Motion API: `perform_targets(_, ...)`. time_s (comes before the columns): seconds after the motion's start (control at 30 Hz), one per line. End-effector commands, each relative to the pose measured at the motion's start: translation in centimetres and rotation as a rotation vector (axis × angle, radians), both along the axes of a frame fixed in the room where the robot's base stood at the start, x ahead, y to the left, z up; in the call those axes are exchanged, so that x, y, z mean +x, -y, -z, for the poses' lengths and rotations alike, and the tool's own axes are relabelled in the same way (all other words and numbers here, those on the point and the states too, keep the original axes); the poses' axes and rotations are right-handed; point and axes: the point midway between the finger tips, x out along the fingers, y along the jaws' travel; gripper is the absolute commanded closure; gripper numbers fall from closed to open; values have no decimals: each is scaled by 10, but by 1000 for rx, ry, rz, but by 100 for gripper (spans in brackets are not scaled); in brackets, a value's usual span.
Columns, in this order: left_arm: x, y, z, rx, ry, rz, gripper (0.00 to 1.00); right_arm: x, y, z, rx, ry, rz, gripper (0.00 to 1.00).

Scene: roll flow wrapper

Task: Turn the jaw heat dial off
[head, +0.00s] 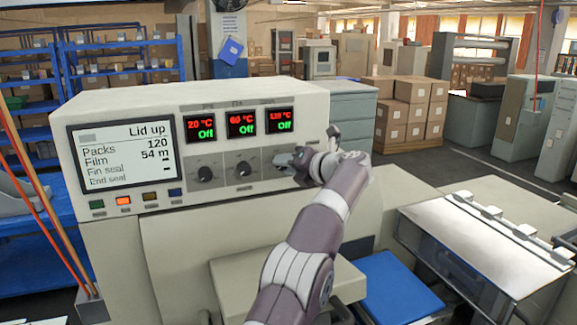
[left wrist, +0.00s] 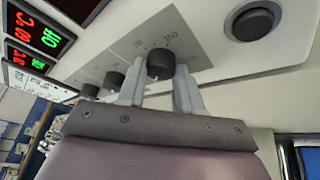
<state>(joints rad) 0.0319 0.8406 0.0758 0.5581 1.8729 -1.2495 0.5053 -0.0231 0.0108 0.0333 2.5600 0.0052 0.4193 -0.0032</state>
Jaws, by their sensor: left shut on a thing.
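The control panel (head: 225,148) carries three dials under three red and green displays. The rightmost display (head: 281,120) reads about 125 °C with "Off" in green. The jaw heat dial, the rightmost one below it, is mostly hidden by my gripper in the head view. In the left wrist view this black dial (left wrist: 160,60) sits between my fingers on a printed scale plate. My left gripper (head: 291,161) is shut on it, one finger on each side; the gripper also shows in the left wrist view (left wrist: 158,76). My right gripper is not in view.
The left dial (head: 205,173) and middle dial (head: 243,168) sit beside it; their displays also read "Off". A screen (head: 122,153) shows "Lid up". A large black round knob (left wrist: 252,23) is right of the dial in the wrist view. A clear-lidded unit (head: 480,245) stands front right.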

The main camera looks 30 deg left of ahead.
Motion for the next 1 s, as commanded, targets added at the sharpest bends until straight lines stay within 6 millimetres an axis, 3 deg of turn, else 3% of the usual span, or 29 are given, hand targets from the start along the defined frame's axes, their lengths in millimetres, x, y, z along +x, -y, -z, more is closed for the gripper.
perform_targets(0.17,0,0,2,-2,-3,-2,96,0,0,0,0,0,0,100)
perform_targets(0.2,0,0,2,-2,-3,-2,59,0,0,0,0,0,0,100)
perform_targets(0.27,0,0,2,-1,-3,-2,41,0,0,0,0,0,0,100)
perform_targets(0.63,-2,8,0,0,-1,2,41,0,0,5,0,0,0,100)
perform_targets(1.0,-31,93,-22,0,-1,2,41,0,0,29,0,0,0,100)
